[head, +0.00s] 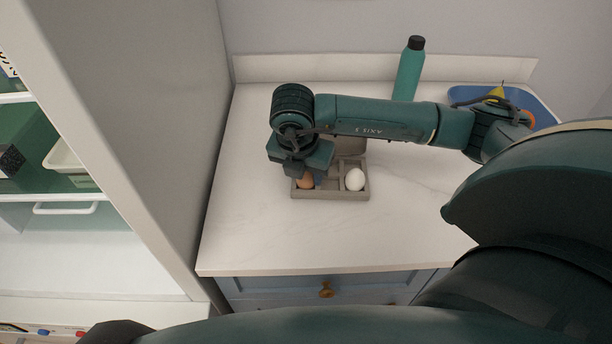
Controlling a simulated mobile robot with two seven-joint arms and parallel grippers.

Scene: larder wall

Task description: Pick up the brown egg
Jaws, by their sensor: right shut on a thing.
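The brown egg (306,182) is in the left front compartment of a grey-brown egg box (330,195) on the white counter. My right gripper (309,176) reaches down over the box from above and is shut on the brown egg. The gripper hides the egg's upper part, and I cannot tell whether the egg is clear of the box floor. A white egg (355,180) sits in the right front compartment, apart from the gripper. The back of the box is partly hidden by my arm. My left gripper is not in view.
A green bottle (409,70) with a black cap stands at the back of the counter (400,225). A blue tray (545,112) with fruit is at the back right, partly behind my arm. A tall grey panel (150,130) borders the counter's left. The counter's front is clear.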

